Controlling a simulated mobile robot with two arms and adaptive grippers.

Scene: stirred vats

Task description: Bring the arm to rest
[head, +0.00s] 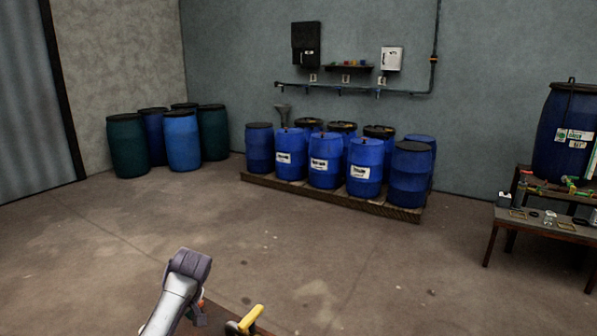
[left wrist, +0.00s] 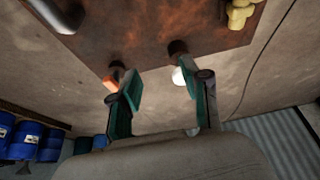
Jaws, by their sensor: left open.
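My left arm (head: 176,292) comes in at the bottom of the head view, a pale link ending in a dark grey joint. Its gripper is mostly hidden behind the arm in that view. In the left wrist view my left gripper (left wrist: 157,80) is open, its two green-and-dark fingers spread apart with nothing seen held between them. Beyond the fingertips lies a rusty brown surface (left wrist: 140,35). A small orange thing and a small white thing show close by the fingers; I cannot tell whether they touch. My right gripper is in neither view.
A yellow object (head: 245,320) shows at the bottom of the head view. Several blue drums (head: 325,160) stand on a wooden pallet (head: 400,211) by the wall. Green and blue drums (head: 128,146) fill the corner. A bench (head: 543,228) stands at right. The floor between is clear.

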